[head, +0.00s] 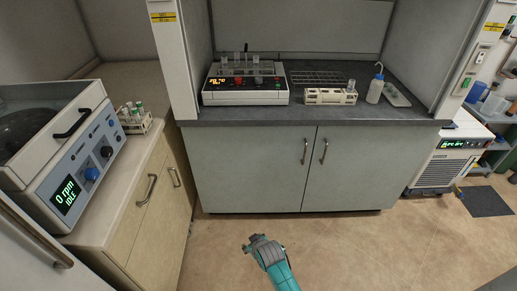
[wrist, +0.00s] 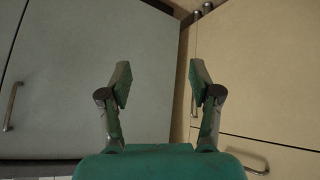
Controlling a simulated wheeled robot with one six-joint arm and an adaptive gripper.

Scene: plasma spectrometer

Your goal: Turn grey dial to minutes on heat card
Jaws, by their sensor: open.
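A white heating unit (head: 245,97) with a tube rack on top stands in the fume hood. Its front has a red display, a green display and small knobs, at least one red. I cannot make out a grey dial on it. No heat card can be read in either view. My gripper (head: 256,241) is low over the floor in front of the hood cabinet, well away from the unit. In the wrist view my gripper (wrist: 160,75) is open and empty, facing cabinet doors.
A centrifuge (head: 72,172) with blue and black knobs stands on the left counter beside a tube rack (head: 135,119). The hood worktop (head: 330,115) also holds a white rack (head: 325,96) and a wash bottle (head: 376,90). A chiller (head: 445,160) stands right. Floor ahead is clear.

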